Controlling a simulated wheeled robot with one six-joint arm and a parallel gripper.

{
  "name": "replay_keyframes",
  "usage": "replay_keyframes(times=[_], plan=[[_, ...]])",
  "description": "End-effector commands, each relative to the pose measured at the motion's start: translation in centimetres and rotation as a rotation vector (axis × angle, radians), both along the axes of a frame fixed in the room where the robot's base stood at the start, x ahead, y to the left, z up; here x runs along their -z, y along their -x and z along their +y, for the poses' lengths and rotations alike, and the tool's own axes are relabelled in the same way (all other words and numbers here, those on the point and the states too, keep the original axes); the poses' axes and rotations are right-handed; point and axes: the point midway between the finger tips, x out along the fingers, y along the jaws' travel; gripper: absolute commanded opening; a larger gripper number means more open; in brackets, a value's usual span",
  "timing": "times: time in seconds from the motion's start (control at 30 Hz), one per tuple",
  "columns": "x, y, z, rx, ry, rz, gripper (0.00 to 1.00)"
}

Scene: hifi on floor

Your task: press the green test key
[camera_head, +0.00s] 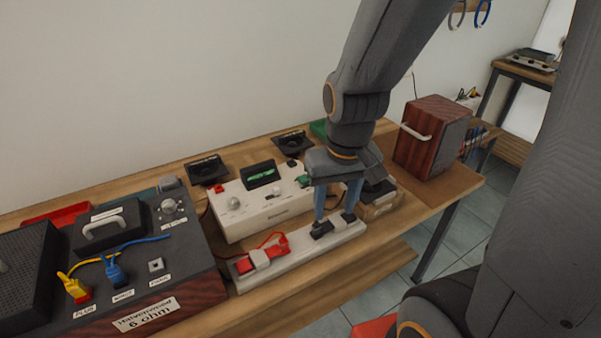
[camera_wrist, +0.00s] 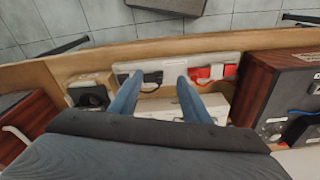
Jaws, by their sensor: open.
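The white tester box (camera_head: 252,214) stands on the bench with a lit green display (camera_head: 262,175), a red key (camera_head: 219,188) at its left and a green key (camera_head: 303,181) at its right edge. The green key is beside my gripper's body, partly close to it in the picture. My gripper (camera_head: 335,214) is open, pointing down, its two blue fingers apart above the black clip (camera_head: 321,229) on the white strip (camera_head: 300,252). I cannot tell whether the fingers touch it. In the wrist view my gripper (camera_wrist: 160,79) shows nothing held; the green key is hidden there.
A red clip (camera_head: 262,262) sits on the strip's left. A wood-sided device (camera_head: 130,270) with yellow and blue plugs stands at left. A wooden box with a handle (camera_head: 432,138) stands at right. Small black speakers (camera_head: 206,170) lie behind the tester. The bench's front edge is near.

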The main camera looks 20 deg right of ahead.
Motion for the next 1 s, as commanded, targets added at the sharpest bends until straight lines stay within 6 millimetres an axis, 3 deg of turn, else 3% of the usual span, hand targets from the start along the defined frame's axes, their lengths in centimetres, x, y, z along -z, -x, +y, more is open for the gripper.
replay_keyframes(times=[0.47, 0.73, 1.0], plan=[[0.0, 0.01, 0.0, 0.0, 0.0, 0.0, 0.43], [0.0, 0.0, 0.0, 0.0, 0.0, 0.0, 0.0], [0.0, 0.0, 0.0, 0.0, 0.0, 0.0, 0.0]])
